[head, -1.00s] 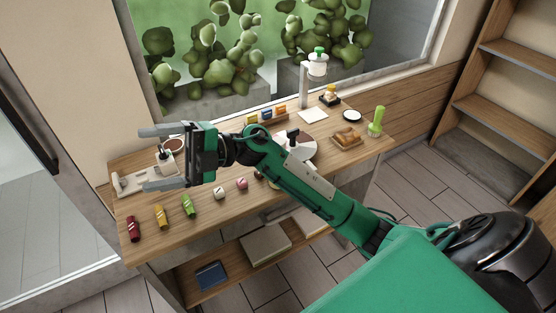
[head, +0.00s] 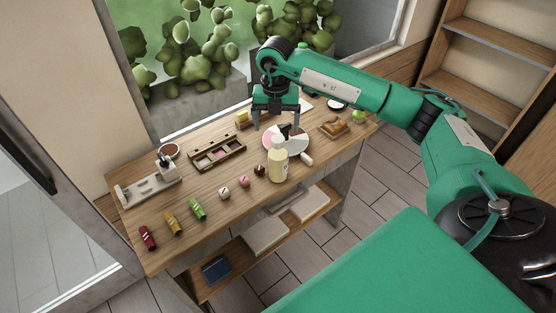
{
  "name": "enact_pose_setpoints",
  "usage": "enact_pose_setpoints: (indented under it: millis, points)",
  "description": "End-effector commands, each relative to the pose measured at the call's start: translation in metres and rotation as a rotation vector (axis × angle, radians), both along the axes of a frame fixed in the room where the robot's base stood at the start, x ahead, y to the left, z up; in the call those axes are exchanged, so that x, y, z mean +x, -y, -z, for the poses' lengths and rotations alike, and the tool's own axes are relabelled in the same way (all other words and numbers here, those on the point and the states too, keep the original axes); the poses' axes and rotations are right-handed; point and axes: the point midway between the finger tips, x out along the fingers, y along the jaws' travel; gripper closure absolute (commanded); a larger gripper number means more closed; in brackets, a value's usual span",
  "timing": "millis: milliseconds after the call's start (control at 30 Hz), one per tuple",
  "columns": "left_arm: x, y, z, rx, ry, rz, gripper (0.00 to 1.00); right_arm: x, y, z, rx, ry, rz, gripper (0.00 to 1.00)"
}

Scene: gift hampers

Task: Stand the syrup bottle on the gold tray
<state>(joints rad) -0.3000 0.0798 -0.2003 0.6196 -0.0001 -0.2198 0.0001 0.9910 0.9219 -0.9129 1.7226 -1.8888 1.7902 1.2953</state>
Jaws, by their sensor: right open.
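A pale yellow bottle (head: 278,163) with a white cap stands upright near the front edge of the table; I take it for the syrup bottle. My right gripper (head: 275,127) points down behind and above it, its two fingers apart with nothing between them, over a round pink and white disc (head: 292,146). A tan, golden-brown tray (head: 335,130) with a brown item on it lies to the right; I cannot tell whether it is the gold tray. My left gripper is not in view.
My right arm hides part of the back right.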

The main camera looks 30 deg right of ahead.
Motion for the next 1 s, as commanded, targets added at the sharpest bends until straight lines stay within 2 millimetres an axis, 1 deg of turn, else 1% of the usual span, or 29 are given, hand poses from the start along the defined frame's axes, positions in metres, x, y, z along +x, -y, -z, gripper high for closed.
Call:
enact_pose_setpoints:
  millis: [33, 100, 200, 300, 433, 533, 700, 833, 1000]
  points:
    - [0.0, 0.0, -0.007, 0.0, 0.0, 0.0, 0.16, -0.001, 0.0, 0.009, 0.001, -0.005, 0.0, 0.15]
    - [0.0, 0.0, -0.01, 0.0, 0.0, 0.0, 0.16, -0.001, 0.0, 0.023, 0.001, -0.005, -0.001, 0.15]
    - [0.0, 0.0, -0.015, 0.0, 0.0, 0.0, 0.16, -0.001, 0.0, 0.04, 0.003, -0.004, -0.002, 0.15]
    - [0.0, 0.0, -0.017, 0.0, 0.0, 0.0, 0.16, 0.0, 0.0, 0.051, 0.003, -0.002, -0.002, 0.15]
    - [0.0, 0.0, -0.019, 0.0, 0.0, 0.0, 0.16, 0.0, 0.0, 0.058, 0.004, -0.001, -0.002, 0.15]
    - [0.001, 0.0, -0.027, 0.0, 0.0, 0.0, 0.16, 0.0, 0.002, 0.065, 0.004, -0.002, -0.002, 0.15]
    - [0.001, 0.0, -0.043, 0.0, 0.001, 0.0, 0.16, 0.0, 0.007, 0.086, 0.005, -0.003, -0.003, 0.15]
    - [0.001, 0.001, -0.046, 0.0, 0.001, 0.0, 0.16, 0.0, 0.006, 0.103, 0.005, -0.001, -0.004, 0.15]
    - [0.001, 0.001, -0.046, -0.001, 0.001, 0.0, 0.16, 0.001, 0.006, 0.109, 0.004, 0.001, -0.004, 0.15]
